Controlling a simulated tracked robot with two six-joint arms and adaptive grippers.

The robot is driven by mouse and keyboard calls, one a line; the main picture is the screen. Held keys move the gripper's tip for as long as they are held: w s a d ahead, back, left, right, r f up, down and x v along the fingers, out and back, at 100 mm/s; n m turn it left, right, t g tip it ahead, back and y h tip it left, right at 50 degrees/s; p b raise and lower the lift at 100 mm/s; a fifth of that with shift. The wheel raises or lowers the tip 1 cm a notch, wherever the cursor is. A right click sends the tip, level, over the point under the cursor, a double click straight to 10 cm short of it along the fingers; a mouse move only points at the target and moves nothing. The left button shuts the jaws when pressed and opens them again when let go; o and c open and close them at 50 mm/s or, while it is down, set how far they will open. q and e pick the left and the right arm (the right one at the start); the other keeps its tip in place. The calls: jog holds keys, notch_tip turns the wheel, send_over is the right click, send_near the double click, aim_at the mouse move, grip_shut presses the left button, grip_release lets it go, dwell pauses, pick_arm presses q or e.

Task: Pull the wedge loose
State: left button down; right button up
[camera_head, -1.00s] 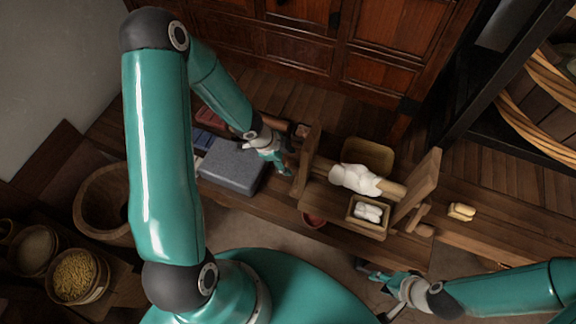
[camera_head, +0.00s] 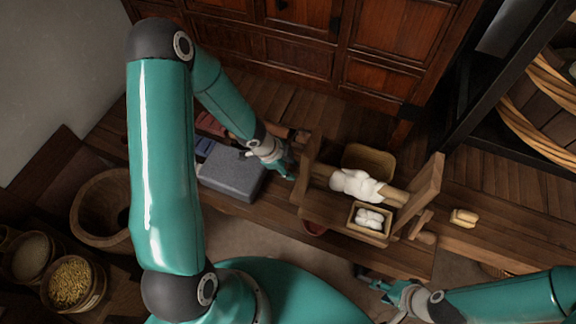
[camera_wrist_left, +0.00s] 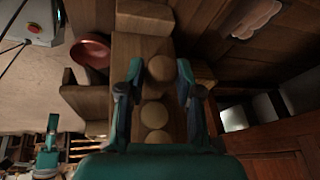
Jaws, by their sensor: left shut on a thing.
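A wooden frame (camera_head: 425,190) stands on the bench, with a bar wrapped in white cloth (camera_head: 357,184) between its two end boards. My left gripper (camera_head: 287,168) is at the outer side of its left end board. In the left wrist view, my left gripper (camera_wrist_left: 159,72) has its two fingers close on either side of a round wooden end (camera_wrist_left: 160,68), seemingly the wedge, and is shut on it. Two more round wooden ends (camera_wrist_left: 153,113) show below it; the wedge's body is hidden. My right gripper (camera_head: 372,280) is in front of the bench, empty, its fingers apart.
A grey stone block (camera_head: 232,170) lies left of the frame. A box with white pieces (camera_head: 371,218) and a tan basket (camera_head: 369,160) sit beside the bar. A yellowish block (camera_head: 464,217) lies to the right. A reddish bowl (camera_wrist_left: 90,50) is near the frame. Bench space is free at right.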

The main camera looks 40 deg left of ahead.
pick_arm(q)
jog(key=a+p, duration=0.3)
jog(key=shift+s+a+p, duration=0.25)
jog(key=shift+s+p, duration=0.05)
jog(key=c, duration=0.8)
grip_release()
jog(key=shift+s, duration=0.1)
jog(key=shift+r, duration=0.15)
